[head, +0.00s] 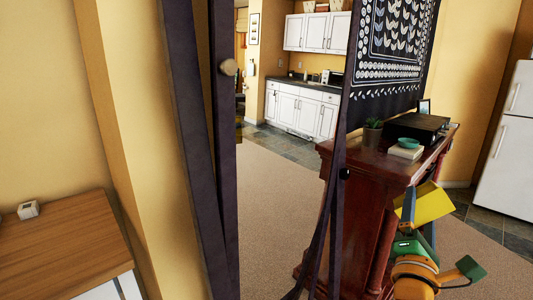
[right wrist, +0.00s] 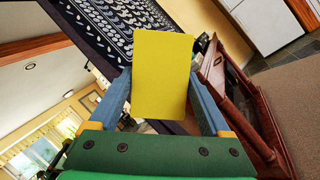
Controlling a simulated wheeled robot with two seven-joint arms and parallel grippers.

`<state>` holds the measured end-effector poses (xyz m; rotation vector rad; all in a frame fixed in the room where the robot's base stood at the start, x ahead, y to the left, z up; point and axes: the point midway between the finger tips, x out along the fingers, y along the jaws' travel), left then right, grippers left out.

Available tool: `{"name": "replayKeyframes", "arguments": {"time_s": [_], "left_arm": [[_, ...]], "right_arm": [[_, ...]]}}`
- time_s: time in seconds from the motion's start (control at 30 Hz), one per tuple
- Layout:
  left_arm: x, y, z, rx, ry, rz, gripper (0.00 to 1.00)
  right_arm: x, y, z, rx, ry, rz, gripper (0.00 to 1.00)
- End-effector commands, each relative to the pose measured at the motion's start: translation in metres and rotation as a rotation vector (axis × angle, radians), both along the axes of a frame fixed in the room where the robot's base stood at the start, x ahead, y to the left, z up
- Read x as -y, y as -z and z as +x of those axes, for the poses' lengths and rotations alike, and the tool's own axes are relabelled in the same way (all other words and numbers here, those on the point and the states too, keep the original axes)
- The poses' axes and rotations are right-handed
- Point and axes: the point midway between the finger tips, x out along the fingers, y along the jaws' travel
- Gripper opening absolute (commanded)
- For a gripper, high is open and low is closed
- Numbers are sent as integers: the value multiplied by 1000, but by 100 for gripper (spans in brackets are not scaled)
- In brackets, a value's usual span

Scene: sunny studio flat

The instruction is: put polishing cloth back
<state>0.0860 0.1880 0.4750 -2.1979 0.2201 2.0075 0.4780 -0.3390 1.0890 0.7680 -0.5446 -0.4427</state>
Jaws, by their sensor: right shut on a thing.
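The polishing cloth (head: 433,202) is a flat, stiff-looking yellow rectangle at the right of the head view. My right gripper (head: 418,217) is shut on it, with the blue fingers at its two sides. In the right wrist view the yellow cloth (right wrist: 162,65) stands out beyond the fingers of my right gripper (right wrist: 160,92). The cloth is held in the air in front of the red-brown wooden cabinet (head: 357,195), and overlaps its right part in the head view. My left gripper is not in view.
On the cabinet top are a potted plant (head: 372,132), a teal bowl (head: 409,143) on books (head: 405,153), and a black box (head: 412,128). A dark post (head: 190,140) stands close in front. A wooden-topped unit (head: 60,245) is at left. Carpet (head: 270,205) lies open between.

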Motion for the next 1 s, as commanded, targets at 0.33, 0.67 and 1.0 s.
{"name": "replayKeyframes", "arguments": {"time_s": [0.33,0.67,1.0], "left_arm": [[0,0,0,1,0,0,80],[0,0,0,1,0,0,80],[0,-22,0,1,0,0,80]], "right_arm": [[-118,117,-70,-18,-414,-15,30],[-179,156,-157,-6,-613,0,30],[-184,134,-167,0,-624,-2,30]]}}
